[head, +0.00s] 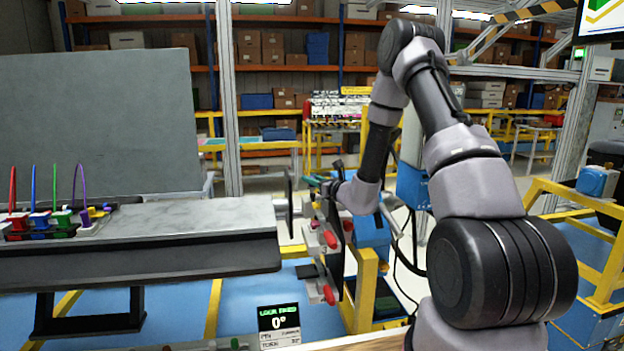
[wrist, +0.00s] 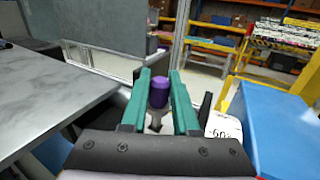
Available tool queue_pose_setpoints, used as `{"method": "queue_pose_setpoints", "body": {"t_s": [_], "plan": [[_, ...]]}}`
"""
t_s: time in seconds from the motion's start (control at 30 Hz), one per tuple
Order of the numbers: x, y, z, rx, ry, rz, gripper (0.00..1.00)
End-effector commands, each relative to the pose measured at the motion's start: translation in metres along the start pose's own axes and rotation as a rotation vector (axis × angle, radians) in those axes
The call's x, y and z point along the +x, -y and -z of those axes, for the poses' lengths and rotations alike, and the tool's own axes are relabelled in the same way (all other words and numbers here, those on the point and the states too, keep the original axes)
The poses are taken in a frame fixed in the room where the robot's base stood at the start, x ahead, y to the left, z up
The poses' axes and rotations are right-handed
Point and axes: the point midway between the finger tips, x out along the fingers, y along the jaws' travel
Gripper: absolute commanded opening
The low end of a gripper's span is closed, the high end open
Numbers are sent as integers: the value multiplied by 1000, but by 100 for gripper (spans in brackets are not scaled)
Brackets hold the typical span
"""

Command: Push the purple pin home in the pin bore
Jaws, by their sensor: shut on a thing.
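My gripper (wrist: 158,85) has two green fingers, closed on a purple pin (wrist: 158,93), a short rounded cylinder between them. In the head view my gripper (head: 317,182) is small, beside the right end of the grey dashboard panel (head: 225,214), and the pin cannot be made out there. In the wrist view the panel's grey top (wrist: 50,90) is at the left, apart from the fingers. I cannot make out the pin bore in either view.
Fixtures with red handles (head: 330,239) stand below my gripper. Coloured cables and connectors (head: 62,218) sit on the panel's left. A blue box (wrist: 268,128) is right of my gripper. A yellow post (head: 366,290) stands nearby.

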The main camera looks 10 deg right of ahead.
Motion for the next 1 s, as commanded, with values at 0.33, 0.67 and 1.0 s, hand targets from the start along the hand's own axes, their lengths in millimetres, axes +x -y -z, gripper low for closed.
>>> {"method": "queue_pose_setpoints", "body": {"t_s": [0.33, 0.67, 1.0], "plan": [[0, 0, 9, -1, -1, 0, 0], [0, 0, 17, 1, 0, 0, 0], [0, 0, 19, 0, -1, -1, 63]]}}
